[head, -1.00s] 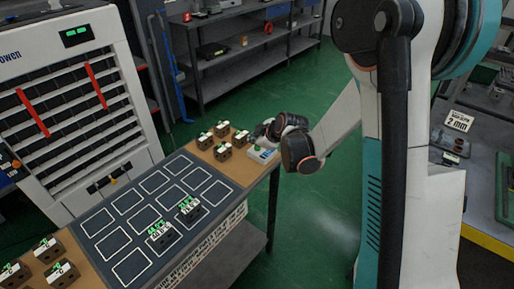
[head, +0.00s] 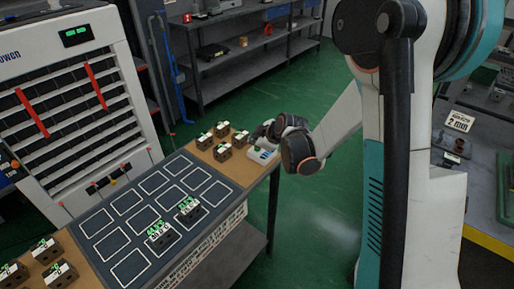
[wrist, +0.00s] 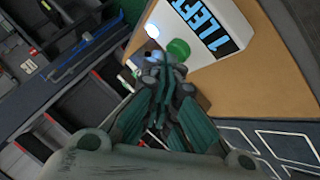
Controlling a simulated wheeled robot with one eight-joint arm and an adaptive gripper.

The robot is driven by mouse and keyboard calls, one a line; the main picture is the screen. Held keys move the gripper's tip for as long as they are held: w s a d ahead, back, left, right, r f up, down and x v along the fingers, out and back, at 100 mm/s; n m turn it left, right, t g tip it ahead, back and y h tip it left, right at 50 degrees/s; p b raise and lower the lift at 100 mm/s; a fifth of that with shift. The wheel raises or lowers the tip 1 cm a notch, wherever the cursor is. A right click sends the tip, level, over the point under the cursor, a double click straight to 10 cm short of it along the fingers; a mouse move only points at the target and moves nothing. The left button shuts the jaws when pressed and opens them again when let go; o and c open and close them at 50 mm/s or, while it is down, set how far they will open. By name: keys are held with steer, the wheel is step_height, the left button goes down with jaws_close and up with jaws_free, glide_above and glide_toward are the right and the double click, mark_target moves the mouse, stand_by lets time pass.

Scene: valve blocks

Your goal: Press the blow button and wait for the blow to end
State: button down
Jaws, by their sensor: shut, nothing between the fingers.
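The blow button is a green round button (wrist: 178,48) on a white control box (wrist: 205,30) whose display reads "1 LEFT". The box also shows in the head view (head: 263,155), at the far right end of the bench. My gripper (wrist: 163,62) is shut and empty, its tips just beside the green button; I cannot tell whether they touch it. In the head view my gripper (head: 266,133) hangs right behind the box.
A white slatted cabinet (head: 75,110) stands behind the bench. Shelves (head: 240,60) line the back. Green floor lies open to the right of the bench.

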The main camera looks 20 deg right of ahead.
mark_target(256, 148)
steer(key=shift+r, duration=0.3)
steer(key=shift+r+p, duration=2.1)
steer(key=shift+r, duration=0.8)
